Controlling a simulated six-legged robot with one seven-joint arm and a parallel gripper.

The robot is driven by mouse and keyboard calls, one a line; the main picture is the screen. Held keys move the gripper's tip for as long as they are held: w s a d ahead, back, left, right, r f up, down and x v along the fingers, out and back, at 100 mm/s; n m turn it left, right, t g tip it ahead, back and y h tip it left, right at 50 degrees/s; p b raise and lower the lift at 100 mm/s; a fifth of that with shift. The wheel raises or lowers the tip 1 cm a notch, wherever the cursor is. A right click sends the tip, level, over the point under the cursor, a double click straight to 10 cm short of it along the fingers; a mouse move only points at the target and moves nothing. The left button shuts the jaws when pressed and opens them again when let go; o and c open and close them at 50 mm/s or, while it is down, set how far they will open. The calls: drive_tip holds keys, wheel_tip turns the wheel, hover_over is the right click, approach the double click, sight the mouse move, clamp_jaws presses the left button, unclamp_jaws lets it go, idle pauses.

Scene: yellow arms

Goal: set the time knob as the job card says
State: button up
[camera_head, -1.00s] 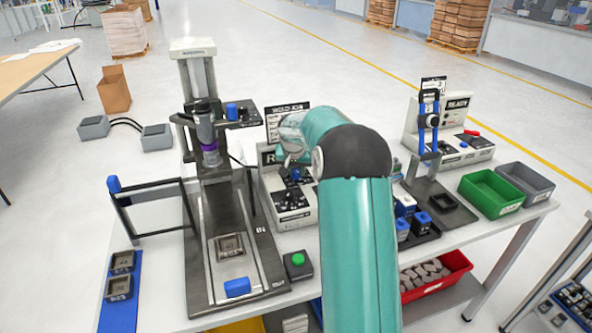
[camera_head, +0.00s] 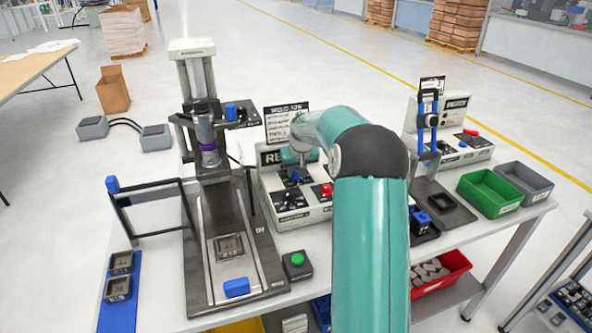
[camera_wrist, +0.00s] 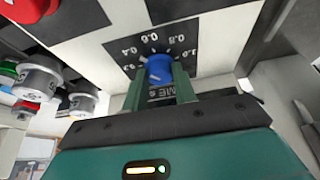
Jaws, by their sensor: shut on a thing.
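The time knob (camera_wrist: 160,67) is blue and sits between the two green fingers of my gripper (camera_wrist: 161,82) in the wrist view. My gripper is shut on it. A dial plate (camera_wrist: 183,32) with white marks, including 0.4, 0.6, 0.8 and 1.0, surrounds the knob. A pale line shows on the knob, but I cannot tell its exact setting. The label below is partly hidden by the fingers. In the head view the job card (camera_head: 287,124) stands behind the control box (camera_head: 305,213); its small text is unreadable. My arm hides part of the box.
A press (camera_head: 210,150) stands left of the box, with a green button (camera_head: 297,259) in front. A red knob (camera_head: 327,190) is on the box. A second station (camera_head: 455,110), a green bin (camera_head: 490,193) and a grey bin (camera_head: 524,181) are at the right.

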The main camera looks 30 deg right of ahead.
drive_tip(key=o, duration=1)
drive_tip(key=shift+c, duration=0.2)
drive_tip(key=v, duration=1.3)
drive_tip(key=shift+r, duration=0.35)
drive_tip(key=shift+s+a, duration=0.1)
